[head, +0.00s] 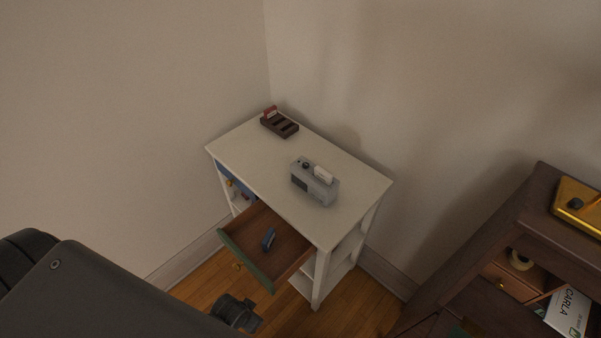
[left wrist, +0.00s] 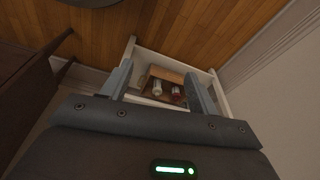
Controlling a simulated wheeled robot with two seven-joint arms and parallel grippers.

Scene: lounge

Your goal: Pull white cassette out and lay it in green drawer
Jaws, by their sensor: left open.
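The white cassette (head: 324,174) stands partly out of the top of a grey player (head: 314,186) on the white table (head: 245,157). The green drawer (head: 247,261) is pulled open below the tabletop, with a wooden inside. A blue cassette (head: 268,239) sits in it. My left gripper (left wrist: 159,73) is open, its two fingers apart with nothing between them. In the head view my left arm fills the lower left, below and left of the drawer, well away from the white cassette. My right gripper is not in view.
A dark rack (head: 281,127) with a red cassette (head: 269,112) stands at the back of the tabletop. A brown cabinet (head: 515,218) with a yellow object (head: 577,207) on top is at right. Small bottles (left wrist: 158,88) lie inside the white unit. The drawer floor has bare room.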

